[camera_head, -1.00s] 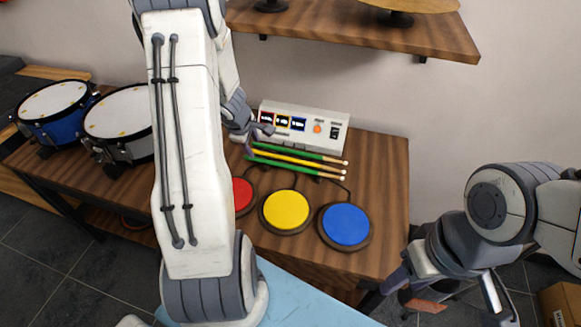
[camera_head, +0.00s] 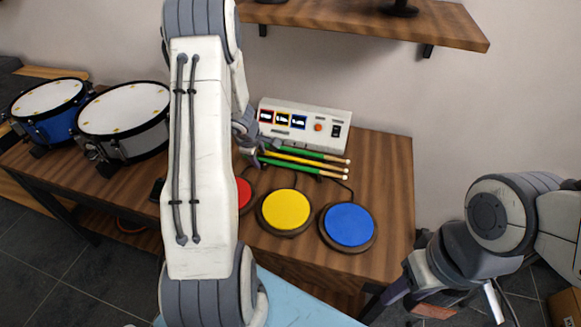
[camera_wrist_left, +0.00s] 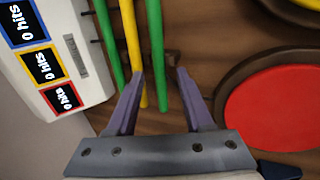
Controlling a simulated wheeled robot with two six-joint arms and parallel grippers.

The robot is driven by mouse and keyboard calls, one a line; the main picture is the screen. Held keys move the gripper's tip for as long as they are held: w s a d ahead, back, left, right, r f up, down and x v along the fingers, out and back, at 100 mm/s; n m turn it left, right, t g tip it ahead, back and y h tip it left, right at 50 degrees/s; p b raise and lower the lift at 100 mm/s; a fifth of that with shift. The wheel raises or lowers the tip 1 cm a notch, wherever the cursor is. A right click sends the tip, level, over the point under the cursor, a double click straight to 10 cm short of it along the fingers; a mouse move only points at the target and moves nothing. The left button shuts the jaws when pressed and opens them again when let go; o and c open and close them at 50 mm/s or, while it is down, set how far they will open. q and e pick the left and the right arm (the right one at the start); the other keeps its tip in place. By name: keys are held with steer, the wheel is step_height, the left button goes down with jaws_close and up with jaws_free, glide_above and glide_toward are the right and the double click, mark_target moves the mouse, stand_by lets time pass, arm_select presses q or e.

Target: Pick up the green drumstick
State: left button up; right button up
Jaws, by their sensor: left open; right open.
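Two green drumsticks with a yellow one between them lie on the wooden table. The nearer green drumstick (camera_head: 305,168) is on the pads' side; the farther green drumstick (camera_head: 317,153) is beside the box. My left gripper (camera_head: 255,155) is open at their left ends, partly hidden by my arm. In the left wrist view, the nearer green drumstick (camera_wrist_left: 157,50) runs between the open fingers (camera_wrist_left: 160,82), not gripped. The yellow drumstick (camera_wrist_left: 132,35) passes by the left finger, and the farther green drumstick (camera_wrist_left: 107,45) lies outside it. My right gripper (camera_head: 445,302) is open and empty at lower right.
A white counter box (camera_head: 335,115) stands behind the sticks. Red (camera_head: 244,193), yellow (camera_head: 285,209) and blue (camera_head: 348,225) pads lie in front. A grey drum (camera_head: 125,110) and a blue drum (camera_head: 48,105) stand left. A wooden shelf (camera_head: 370,22) hangs above. The table's right end is clear.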

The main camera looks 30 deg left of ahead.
arm_select(q)
jaws_close()
steer(key=shift+r, duration=0.1)
step_height(320, 180, up, 10)
steer(key=p, duration=0.8)
